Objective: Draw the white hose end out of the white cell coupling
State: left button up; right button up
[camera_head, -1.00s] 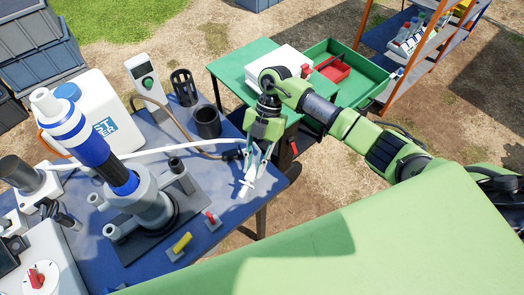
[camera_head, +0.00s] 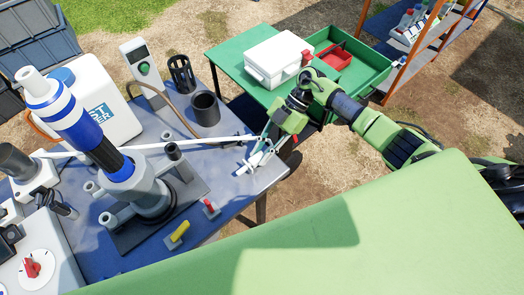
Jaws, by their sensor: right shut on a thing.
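The white hose (camera_head: 190,144) runs from the left side of the blue table to my right gripper at its right side. My right gripper (camera_head: 254,158) is low over the table's right end, its fingers slanting down and left. It is shut on the white hose end, which the fingers partly cover. White pieces show at the fingertips; I cannot tell which of them is the cell coupling. A grey flow cell (camera_head: 150,195) with several stubs stands on a dark plate to the left, apart from the gripper. My left gripper is not in view.
A blue and white upright device (camera_head: 85,130) and a white jug (camera_head: 112,105) stand at the left. A black cup (camera_head: 206,109) stands behind the hose. Yellow (camera_head: 177,236) and red (camera_head: 210,207) valves lie in front. A green table with a white case (camera_head: 277,55) is behind.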

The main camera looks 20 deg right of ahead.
jog(key=shift+f+b, duration=0.4)
jog(key=shift+f, duration=0.4)
jog(key=shift+f, duration=0.1)
jog(key=o, duration=1)
jog(key=shift+o, duration=0.2)
jog(key=v, duration=1.2)
